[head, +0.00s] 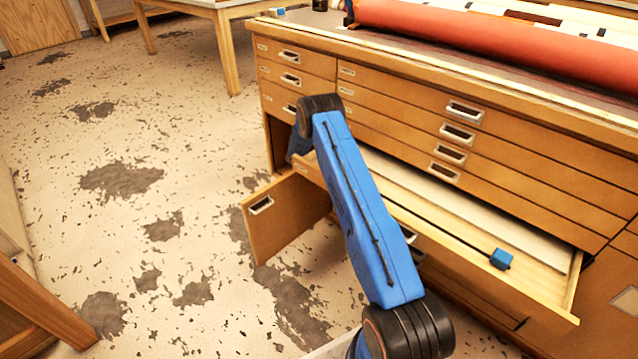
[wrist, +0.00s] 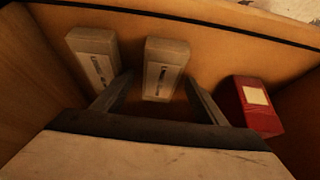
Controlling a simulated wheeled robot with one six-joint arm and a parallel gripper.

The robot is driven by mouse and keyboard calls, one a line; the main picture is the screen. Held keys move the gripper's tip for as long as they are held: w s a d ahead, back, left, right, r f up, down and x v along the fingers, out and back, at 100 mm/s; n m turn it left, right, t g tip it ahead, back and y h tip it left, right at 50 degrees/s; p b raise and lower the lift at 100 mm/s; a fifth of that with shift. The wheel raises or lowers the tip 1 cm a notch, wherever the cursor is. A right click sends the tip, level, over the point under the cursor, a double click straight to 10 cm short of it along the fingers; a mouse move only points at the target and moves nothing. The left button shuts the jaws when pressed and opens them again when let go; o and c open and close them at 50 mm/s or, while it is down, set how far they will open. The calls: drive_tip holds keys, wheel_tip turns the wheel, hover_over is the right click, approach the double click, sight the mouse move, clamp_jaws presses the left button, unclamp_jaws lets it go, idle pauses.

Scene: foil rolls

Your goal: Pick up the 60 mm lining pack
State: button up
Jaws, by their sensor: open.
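In the wrist view, two grey packs with pale fronts and dark label strips stand side by side, a left grey pack (wrist: 95,58) and a middle grey pack (wrist: 163,68). A red pack (wrist: 252,106) with a cream label stands to the right. The label writing is too small to read, so I cannot tell which is the 60 mm lining pack. My gripper (wrist: 158,80) is open, its fingers on either side of the middle grey pack's lower part. I cannot tell whether they touch it. In the head view my gripper is hidden.
The packs stand inside a wooden compartment (wrist: 215,42). In the head view, the drawer cabinet (head: 420,110) has an open lower door (head: 285,215) and a pulled-out drawer (head: 430,205) holding a small blue block (head: 501,259). A red roll (head: 480,35) lies on top.

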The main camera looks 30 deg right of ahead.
drive_tip(key=shift+w+d+f, duration=0.15)
drive_tip(key=shift+d+f, duration=0.05)
drive_tip(key=shift+f, duration=0.25)
drive_tip(key=shift+c, duration=0.6)
drive_tip(key=c, duration=1)
drive_tip(key=shift+c, duration=0.4)
drive_tip(key=shift+r, duration=0.15)
